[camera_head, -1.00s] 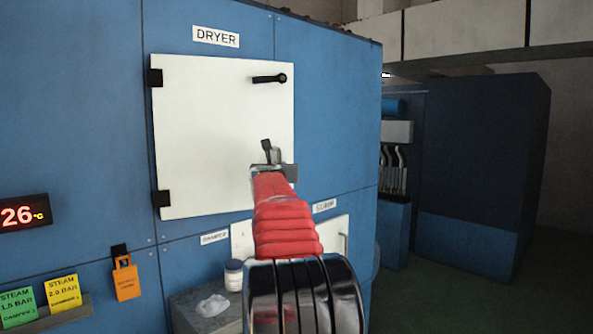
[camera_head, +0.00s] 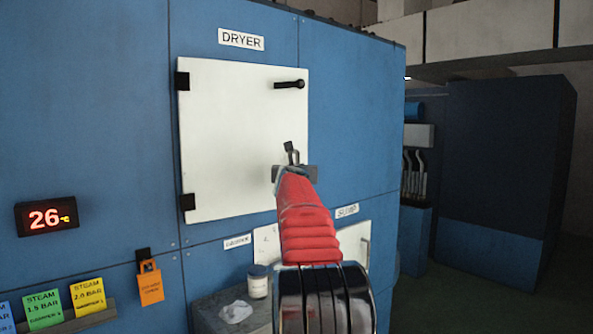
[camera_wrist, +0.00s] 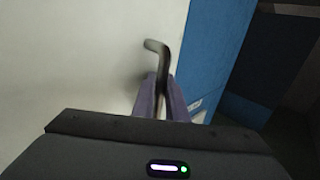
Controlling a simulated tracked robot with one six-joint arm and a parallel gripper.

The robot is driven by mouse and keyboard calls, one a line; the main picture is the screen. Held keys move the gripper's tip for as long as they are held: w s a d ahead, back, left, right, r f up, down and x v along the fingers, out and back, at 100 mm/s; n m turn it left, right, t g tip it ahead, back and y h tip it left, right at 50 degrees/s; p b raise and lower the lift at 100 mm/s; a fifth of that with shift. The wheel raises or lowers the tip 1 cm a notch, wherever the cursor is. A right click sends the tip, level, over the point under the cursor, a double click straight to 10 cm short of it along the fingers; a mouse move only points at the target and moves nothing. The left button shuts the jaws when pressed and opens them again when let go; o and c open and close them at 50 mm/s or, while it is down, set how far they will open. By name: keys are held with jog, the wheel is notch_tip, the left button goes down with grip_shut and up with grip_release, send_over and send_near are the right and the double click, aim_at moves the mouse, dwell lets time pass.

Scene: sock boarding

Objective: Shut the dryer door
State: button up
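The white dryer door (camera_head: 225,140) hangs on black hinges at its left edge, under the DRYER label. Its edges slope less than the blue panel's lines, so its right side seems to stand slightly off the panel. A black lever (camera_head: 289,84) is at its upper right. A dark bent handle (camera_wrist: 160,50) is lower down near the right edge. My gripper (camera_wrist: 160,92) is at this handle, its two fingers close on either side of the stem, seemingly shut on it. In the head view my gripper (camera_head: 293,172) partly covers the door's lower right.
The blue dryer wall (camera_head: 350,110) surrounds the door. A temperature display (camera_head: 46,216), an orange tag (camera_head: 150,285) and coloured cards (camera_head: 88,296) are at the left. A jar (camera_head: 257,282) and a white cloth (camera_head: 236,312) rest on a ledge below. Dark cabinets (camera_head: 500,180) stand right.

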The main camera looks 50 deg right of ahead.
jog(key=shift+o, duration=0.9)
jog(key=shift+w+a, duration=0.3)
jog(key=shift+s+d, duration=0.1)
jog(key=shift+s, duration=0.05)
jog(key=shift+s, duration=0.1)
jog(key=v, duration=1.3)
jog(key=shift+a, duration=0.3)
jog(key=shift+f, duration=0.1)
jog(key=shift+c, duration=0.4)
